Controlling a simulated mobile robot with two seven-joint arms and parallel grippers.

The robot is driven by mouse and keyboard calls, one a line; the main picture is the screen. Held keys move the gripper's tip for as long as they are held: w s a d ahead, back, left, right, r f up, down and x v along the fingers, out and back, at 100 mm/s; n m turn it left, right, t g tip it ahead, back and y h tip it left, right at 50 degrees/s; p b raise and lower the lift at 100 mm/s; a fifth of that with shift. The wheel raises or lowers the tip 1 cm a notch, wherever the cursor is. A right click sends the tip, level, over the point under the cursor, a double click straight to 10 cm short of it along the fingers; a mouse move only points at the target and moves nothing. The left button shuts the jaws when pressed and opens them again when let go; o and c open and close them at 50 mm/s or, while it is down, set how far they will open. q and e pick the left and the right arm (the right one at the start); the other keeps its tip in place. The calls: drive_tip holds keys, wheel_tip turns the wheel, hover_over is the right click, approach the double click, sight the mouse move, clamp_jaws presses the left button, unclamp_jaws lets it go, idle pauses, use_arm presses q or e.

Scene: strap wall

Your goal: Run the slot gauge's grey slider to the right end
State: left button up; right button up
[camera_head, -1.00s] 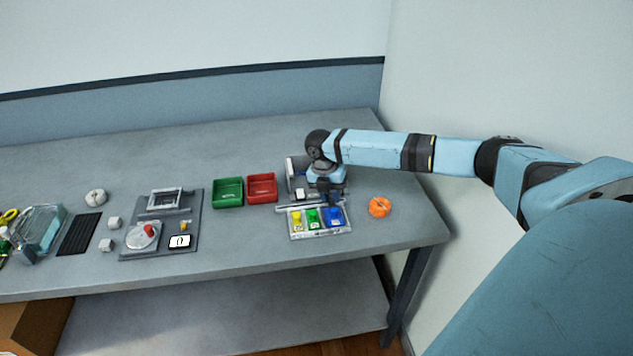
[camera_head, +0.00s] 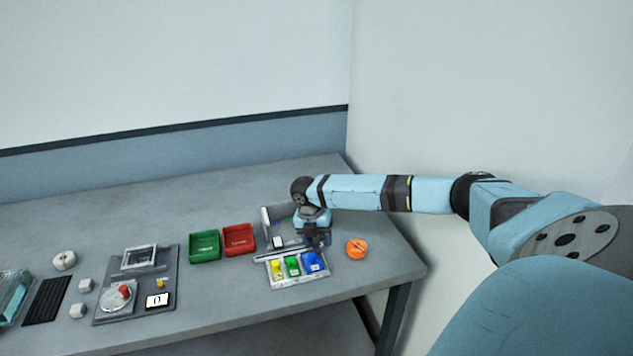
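What looks like the slot gauge is a pale panel (camera_head: 299,282) at the table's right part, with yellow, green (camera_head: 293,266) and blue (camera_head: 312,262) pieces. A thin grey rail (camera_head: 282,256) runs along its back edge. My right gripper (camera_head: 319,243) points down at the right part of this rail, just behind the blue piece. The grey slider cannot be told apart; the gripper may hide it. The fingertips are too small and dark to show whether they are open or shut, or touching anything. My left gripper is not in view.
A grey tray (camera_head: 270,240) stands behind the rail, partly hidden by my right arm. Green (camera_head: 204,259) and red (camera_head: 239,252) bins stand left of it. An orange round object (camera_head: 357,249) lies right of the gripper. A dial board (camera_head: 108,316) is further left.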

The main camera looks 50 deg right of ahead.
drive_tip(key=shift+a, duration=0.1)
drive_tip(key=shift+w+r, duration=0.15)
drive_tip(key=shift+r, duration=0.05)
drive_tip(key=v, duration=1.3)
drive_tip(key=shift+r, duration=0.2)
